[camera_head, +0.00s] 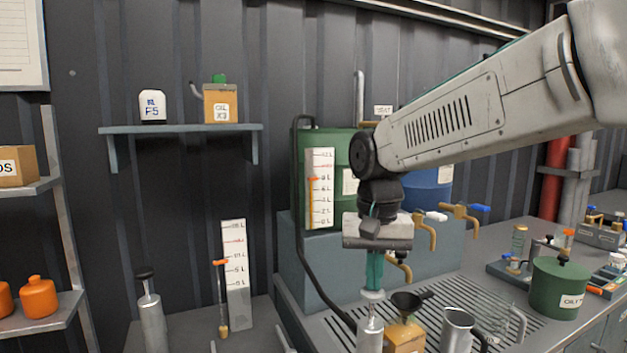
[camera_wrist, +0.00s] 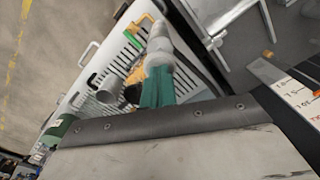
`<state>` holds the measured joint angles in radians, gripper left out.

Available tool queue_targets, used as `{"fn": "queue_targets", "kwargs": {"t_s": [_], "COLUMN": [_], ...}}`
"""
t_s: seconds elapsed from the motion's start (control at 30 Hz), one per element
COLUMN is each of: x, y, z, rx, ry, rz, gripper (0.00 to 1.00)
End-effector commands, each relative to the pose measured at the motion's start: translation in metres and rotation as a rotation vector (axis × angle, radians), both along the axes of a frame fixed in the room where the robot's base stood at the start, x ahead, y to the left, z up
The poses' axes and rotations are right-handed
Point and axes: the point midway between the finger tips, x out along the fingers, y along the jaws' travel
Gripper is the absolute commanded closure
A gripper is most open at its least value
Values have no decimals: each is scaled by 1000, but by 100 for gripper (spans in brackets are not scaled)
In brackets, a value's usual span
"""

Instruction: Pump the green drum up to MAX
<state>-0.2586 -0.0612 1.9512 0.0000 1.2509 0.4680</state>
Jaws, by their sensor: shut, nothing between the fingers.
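The green drum (camera_head: 340,142) stands on a blue-grey block, partly hidden behind my arm. A white gauge board (camera_head: 320,190) stands at its front. Its orange pointer (camera_head: 313,180) sits a little below the red line. A black hose (camera_head: 300,235) runs from the drum's top down toward a grey pump cylinder (camera_head: 370,328) with a pale knob. My gripper (camera_head: 374,283) points down with its green fingers shut and empty, right above the pump's knob. In the wrist view the fingers (camera_wrist: 158,88) meet or overlap the pale pump top (camera_wrist: 160,52); I cannot tell whether they touch.
A brown box with a black funnel (camera_head: 405,335) and a metal mug (camera_head: 458,330) stand close right of the pump on the slotted tray. Brass taps (camera_head: 425,232) jut out above. A second pump (camera_head: 150,312) and gauge (camera_head: 235,270) stand left. A green can (camera_head: 560,288) is right.

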Motion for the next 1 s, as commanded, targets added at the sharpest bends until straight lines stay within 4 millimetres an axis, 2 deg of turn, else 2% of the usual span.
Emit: {"fn": "queue_targets", "kwargs": {"t_s": [1.0], "x": [0], "y": [0], "z": [-42], "rx": [0], "ry": [3], "rz": [0], "gripper": [100]}}
